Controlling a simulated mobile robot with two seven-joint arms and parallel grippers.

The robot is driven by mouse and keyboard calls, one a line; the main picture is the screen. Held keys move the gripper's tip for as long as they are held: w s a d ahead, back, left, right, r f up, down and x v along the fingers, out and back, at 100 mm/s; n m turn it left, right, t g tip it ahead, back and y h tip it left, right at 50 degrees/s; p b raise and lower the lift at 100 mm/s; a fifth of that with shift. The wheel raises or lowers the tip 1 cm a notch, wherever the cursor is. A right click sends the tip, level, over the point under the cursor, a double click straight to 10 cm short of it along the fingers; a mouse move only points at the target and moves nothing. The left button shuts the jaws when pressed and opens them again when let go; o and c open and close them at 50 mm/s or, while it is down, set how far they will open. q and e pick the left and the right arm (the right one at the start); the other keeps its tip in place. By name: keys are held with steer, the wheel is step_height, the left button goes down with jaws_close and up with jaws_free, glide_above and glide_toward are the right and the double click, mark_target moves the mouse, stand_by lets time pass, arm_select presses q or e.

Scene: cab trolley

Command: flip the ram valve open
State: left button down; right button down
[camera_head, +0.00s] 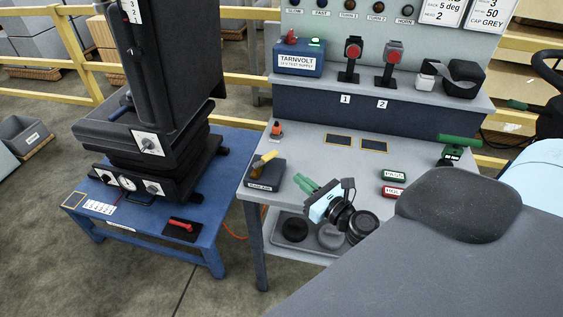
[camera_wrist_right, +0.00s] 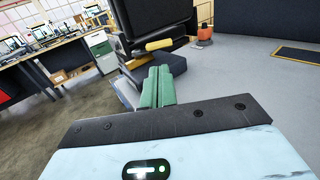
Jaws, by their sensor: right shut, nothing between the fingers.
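The ram valve appears to be the dark blue block (camera_head: 265,180) with a yellow lever (camera_head: 266,158) at the bench's front left corner. Its front label is too small to read surely. The lever leans at a slant above the block. My right gripper (camera_head: 302,182) has green fingers, shut and empty, just right of the block and pointing toward it. In the right wrist view the shut fingers (camera_wrist_right: 157,84) rise in front of the block (camera_wrist_right: 172,64), with the yellow lever (camera_wrist_right: 160,45) just beyond their tips. Contact cannot be told. My left gripper is not seen.
An orange-topped item (camera_head: 276,130) stands behind the valve. Green (camera_head: 395,175) and red (camera_head: 393,191) labelled blocks lie to the right. A blue trolley (camera_head: 215,243) with a black machine stands left, across a gap. The bench middle is fairly clear.

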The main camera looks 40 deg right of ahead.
mark_target(280, 170)
steer(key=w, duration=0.8)
steer(key=shift+w+a, duration=0.1)
steer(key=shift+a, duration=0.3)
steer(key=shift+w, duration=0.4)
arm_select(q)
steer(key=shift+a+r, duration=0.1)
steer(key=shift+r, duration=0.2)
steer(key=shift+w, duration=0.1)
arm_select(e)
steer(key=shift+w, duration=0.1)
